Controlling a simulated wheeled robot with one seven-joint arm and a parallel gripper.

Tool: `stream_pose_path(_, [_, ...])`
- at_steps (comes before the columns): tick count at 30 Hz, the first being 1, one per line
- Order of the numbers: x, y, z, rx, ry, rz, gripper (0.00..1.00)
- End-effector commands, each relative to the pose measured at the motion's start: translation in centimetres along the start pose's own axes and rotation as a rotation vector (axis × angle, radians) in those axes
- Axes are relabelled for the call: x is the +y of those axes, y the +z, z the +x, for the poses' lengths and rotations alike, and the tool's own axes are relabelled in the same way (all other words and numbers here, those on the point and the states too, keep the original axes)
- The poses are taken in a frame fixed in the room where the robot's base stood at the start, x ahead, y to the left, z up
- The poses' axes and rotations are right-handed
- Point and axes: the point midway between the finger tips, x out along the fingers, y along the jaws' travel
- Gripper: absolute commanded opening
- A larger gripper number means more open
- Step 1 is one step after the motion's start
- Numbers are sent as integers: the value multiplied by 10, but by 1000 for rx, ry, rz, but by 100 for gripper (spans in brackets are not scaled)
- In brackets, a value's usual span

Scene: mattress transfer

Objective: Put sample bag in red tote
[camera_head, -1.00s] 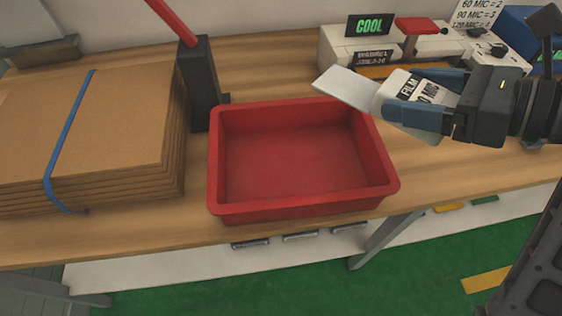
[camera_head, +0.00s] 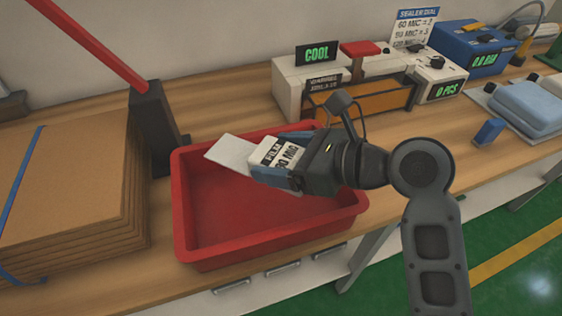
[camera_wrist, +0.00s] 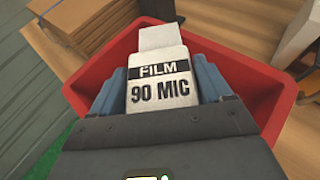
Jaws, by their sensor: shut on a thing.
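The sample bag (camera_head: 232,153) is a flat white packet with a label that reads "FILM 90 MIC" in the wrist view (camera_wrist: 160,82). My gripper (camera_head: 283,165) is shut on it, with a blue finger on each side in the wrist view (camera_wrist: 161,88). The red tote (camera_head: 183,222) is an open, empty-looking tray on the wooden bench. The bag and gripper are over the tote, above its opening. The tote's rim also shows around the bag in the wrist view (camera_wrist: 82,92). My gripper and arm hide the tote's right part.
Strapped cardboard sheets (camera_head: 70,195) lie left of the tote. A dark post with a red lever (camera_head: 155,130) stands at its back left corner. A white sealer showing "COOL" (camera_head: 300,85) stands behind. A blue device (camera_head: 470,48) and pale blue bags (camera_head: 530,105) are at the right.

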Motion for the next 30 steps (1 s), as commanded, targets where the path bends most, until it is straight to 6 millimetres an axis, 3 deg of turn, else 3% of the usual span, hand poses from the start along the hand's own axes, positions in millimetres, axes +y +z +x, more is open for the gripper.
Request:
stream_pose_path(4, [0,-16,6,0,0,1,44])
stream_pose_path(28, [0,-26,11,-2,0,-1,44])
stream_pose_path(29, [0,-27,11,-1,0,-1,81])
stream_pose_path(30, [0,-27,11,-1,0,-1,85])
